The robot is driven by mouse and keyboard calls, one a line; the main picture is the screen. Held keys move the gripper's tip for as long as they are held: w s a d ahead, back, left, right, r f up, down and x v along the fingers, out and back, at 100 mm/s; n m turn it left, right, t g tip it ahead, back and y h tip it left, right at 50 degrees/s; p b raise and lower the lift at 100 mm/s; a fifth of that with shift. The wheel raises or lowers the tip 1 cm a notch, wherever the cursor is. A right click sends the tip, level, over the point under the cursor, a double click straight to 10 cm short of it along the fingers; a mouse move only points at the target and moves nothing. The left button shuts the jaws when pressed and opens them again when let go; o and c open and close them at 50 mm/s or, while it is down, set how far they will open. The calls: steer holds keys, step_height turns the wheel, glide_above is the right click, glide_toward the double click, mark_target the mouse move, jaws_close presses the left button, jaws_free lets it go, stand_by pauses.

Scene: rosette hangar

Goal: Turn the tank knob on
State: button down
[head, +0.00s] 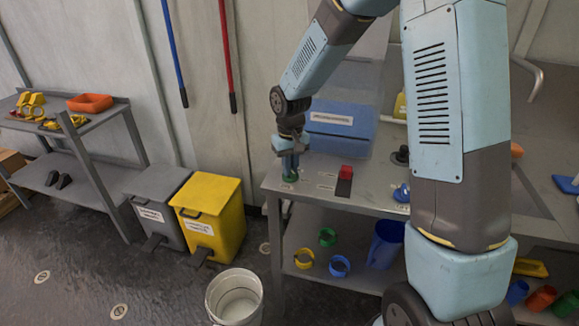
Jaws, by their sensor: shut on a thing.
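My gripper (290,166) points down over the left end of the grey workbench (325,190) in the head view. It is shut on a small green knob (290,178) on the bench top, which shows just below the fingers. The fingers hide much of this knob, and its turn angle cannot be made out. Small labels lie on the bench to its right, too small to read, so I cannot confirm which knob is the tank knob. A blue knob (402,194) and a dark round knob (402,155) are further right, partly beside my arm.
A red-topped black block (345,174) stands right of my gripper, with a blue box (340,128) behind. Coloured rings and a blue container (385,244) sit on the lower shelf. A yellow bin (210,215), a grey bin (155,205) and a white bucket (235,298) stand left.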

steer(key=n, duration=0.5)
steer(key=shift+n, duration=0.3)
steer(key=shift+w+n, duration=0.1)
steer(key=shift+n, duration=2.1)
steer(key=c, duration=1.1)
jaws_free()
steer(key=shift+r, duration=0.1)
step_height(320, 180, up, 14)
steer(key=shift+f, duration=0.2)
